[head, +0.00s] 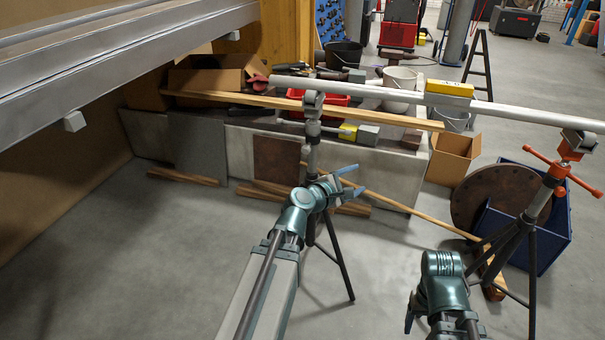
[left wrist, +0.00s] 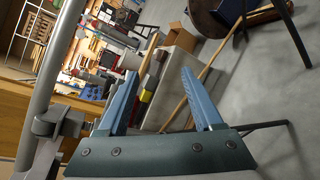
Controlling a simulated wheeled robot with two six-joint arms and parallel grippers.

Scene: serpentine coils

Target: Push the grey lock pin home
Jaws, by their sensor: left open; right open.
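I cannot clearly pick out the grey lock pin in either view. A grey stand head (head: 312,103) on a dark tripod carries the left part of a long grey pipe (head: 370,90). The pipe (left wrist: 61,60) and the stand head (left wrist: 46,124) also show at the left of the left wrist view. My left gripper (head: 356,181) is below the pipe, at the stand's column in the picture. Its two blue fingers (left wrist: 158,88) are apart, with nothing held between them. My right gripper (head: 410,316) is low in the head view and mostly hidden by its own arm.
An orange-handled stand (head: 567,155) carries the pipe's right end. A yellow-topped block (head: 449,89) sits on the pipe. A low grey wall (head: 375,175), a blue bin (head: 550,225) and a rusty disc (head: 490,190) stand behind. Bare floor (head: 130,260) is clear at left.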

